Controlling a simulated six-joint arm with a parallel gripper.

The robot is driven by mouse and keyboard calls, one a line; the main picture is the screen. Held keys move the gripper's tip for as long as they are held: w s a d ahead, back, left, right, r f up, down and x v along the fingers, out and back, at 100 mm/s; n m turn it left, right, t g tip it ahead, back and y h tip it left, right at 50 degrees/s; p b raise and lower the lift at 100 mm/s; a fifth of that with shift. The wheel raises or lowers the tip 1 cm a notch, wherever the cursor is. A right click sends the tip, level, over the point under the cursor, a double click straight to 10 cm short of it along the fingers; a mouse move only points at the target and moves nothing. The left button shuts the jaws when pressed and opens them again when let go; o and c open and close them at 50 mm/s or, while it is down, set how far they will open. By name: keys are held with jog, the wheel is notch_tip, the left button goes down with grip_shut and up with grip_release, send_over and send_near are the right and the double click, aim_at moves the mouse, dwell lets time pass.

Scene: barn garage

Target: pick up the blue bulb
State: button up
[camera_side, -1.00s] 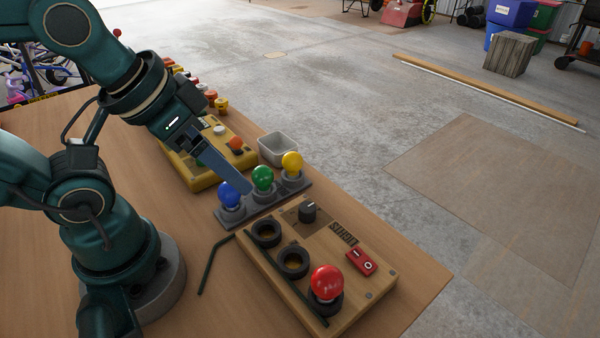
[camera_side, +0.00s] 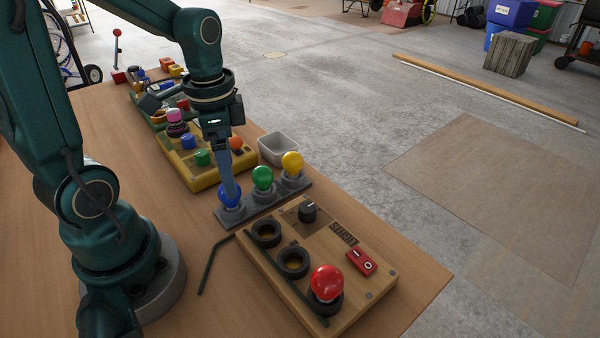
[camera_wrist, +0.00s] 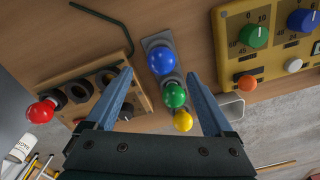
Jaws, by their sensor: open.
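The blue bulb (camera_side: 228,194) stands upright at the left end of a grey holder (camera_side: 252,208), beside a green bulb (camera_side: 263,177) and a yellow bulb (camera_side: 292,162). My gripper (camera_side: 229,190) points down over the blue bulb, and a finger partly hides it in the side view. In the wrist view the blue bulb (camera_wrist: 162,61) is ahead, between the lines of my open fingers (camera_wrist: 166,82). I see no finger touching it there. The green bulb (camera_wrist: 174,95) and yellow bulb (camera_wrist: 182,121) also lie between the fingers in that picture.
A wooden box (camera_side: 318,238) with empty sockets, a black knob and a red bulb (camera_side: 327,283) stands in front. A yellow panel (camera_side: 205,178) with knobs is behind the holder. A grey bin (camera_side: 277,148) and a dark bent rod (camera_side: 209,268) lie nearby.

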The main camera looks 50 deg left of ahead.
jog(key=shift+s+a+f, duration=0.15)
jog(key=shift+a+f, duration=0.05)
jog(key=shift+f, duration=2.65)
grip_shut()
